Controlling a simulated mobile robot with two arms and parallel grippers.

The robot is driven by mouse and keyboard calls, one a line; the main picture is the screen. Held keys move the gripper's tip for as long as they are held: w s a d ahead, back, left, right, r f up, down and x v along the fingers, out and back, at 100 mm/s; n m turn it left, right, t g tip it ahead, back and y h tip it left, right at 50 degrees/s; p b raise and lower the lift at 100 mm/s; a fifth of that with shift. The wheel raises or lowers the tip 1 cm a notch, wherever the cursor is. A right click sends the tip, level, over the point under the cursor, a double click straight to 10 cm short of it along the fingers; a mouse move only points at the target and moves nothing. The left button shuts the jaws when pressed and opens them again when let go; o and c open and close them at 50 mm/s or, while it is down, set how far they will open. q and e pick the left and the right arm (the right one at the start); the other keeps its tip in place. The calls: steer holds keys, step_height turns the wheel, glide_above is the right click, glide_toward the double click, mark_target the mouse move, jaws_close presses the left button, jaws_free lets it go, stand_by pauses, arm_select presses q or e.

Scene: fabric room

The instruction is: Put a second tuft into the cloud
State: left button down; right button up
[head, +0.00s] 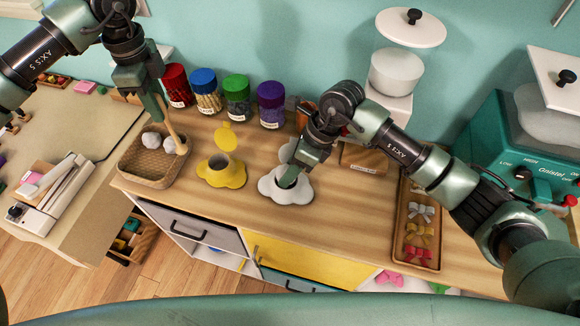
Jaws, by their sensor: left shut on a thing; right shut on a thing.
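The white cloud (271,190) is a lobed container with a dark opening, standing on the wooden counter. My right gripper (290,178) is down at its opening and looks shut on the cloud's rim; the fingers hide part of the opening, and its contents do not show. My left gripper (161,112) is shut on a wooden tool (170,127) that slants down into the right side of the woven basket (145,181). White tufts (152,140) lie in the basket. A pale patch shows at the tool's lower end; I cannot tell whether it holds a tuft.
A yellow flower-shaped container (221,174) with a raised round lid stands between basket and cloud. Jars with red, blue, green and purple lids (237,98) stand behind. A tray of bows (418,232) lies at right. A teal machine (510,150) is far right. The counter's front strip is clear.

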arm_select(q)
steer(key=shift+s, duration=0.15)
arm_select(e)
steer(key=o, duration=0.8)
steer(key=shift+s, duration=0.1)
arm_select(q)
steer(key=shift+f, duration=0.1)
arm_select(e)
steer(key=shift+d+r, duration=0.15)
steer(key=shift+r, duration=0.05)
arm_select(q)
step_height(320, 180, down, 3)
steer(key=b, duration=0.3)
arm_select(e)
steer(key=shift+v, duration=5.85)
arm_select(q)
steer(key=shift+f, duration=0.1)
arm_select(e)
steer(key=shift+s, duration=0.1)
